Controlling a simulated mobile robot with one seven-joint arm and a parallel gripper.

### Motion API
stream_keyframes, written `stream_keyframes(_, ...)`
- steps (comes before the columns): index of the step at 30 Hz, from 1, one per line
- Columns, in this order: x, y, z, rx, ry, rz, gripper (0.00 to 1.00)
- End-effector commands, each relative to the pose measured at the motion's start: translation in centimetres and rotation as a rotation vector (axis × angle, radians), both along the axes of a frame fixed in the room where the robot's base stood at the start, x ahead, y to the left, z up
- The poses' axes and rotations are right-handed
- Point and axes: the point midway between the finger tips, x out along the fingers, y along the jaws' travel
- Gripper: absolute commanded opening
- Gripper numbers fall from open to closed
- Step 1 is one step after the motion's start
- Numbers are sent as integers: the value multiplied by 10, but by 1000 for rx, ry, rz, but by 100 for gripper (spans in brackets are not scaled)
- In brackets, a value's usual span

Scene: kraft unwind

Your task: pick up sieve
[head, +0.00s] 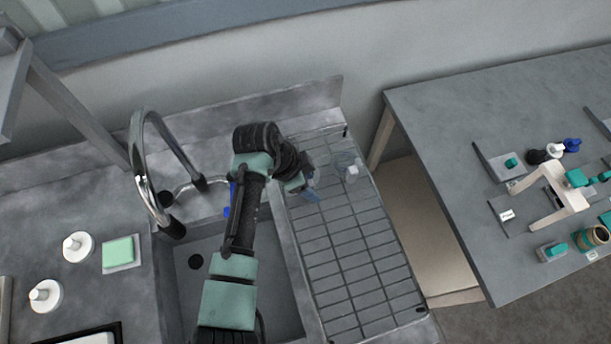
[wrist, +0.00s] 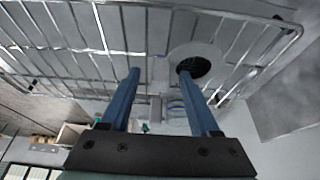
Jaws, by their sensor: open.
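The likely sieve is a round, pale-rimmed piece with a dark mesh-like centre in the wrist view (wrist: 198,66), lying against the wire rack. In the head view a faint, see-through round shape (head: 343,160) at the rack's far end appears to be the same piece; its details are too small to tell. My gripper (head: 311,188) is over the far left part of the rack, just left of it. In the wrist view my gripper (wrist: 159,74) has two blue fingers spread apart with nothing held. The right finger overlaps the round piece's edge; contact cannot be told.
The wire drying rack (head: 345,255) is mostly bare. A small white item (head: 352,174) stands by the round shape. The sink (head: 190,297) and curved faucet (head: 141,150) are left of the rack. A grey table (head: 450,150) with tools stands at right, across a gap.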

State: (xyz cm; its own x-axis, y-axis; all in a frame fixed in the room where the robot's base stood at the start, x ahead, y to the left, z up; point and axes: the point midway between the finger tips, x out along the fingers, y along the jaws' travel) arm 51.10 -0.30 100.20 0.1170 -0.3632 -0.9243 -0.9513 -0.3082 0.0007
Motion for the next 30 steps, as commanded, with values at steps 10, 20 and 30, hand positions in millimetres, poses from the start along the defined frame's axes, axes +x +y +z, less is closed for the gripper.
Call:
stream_keyframes(10, 0, 0, 1, 0, 0, 0, 18)
stream_keyframes(20, 1, 0, 1, -1, -1, 0, 0)
stream_keyframes(30, 2, 0, 14, -2, -5, 1, 0)
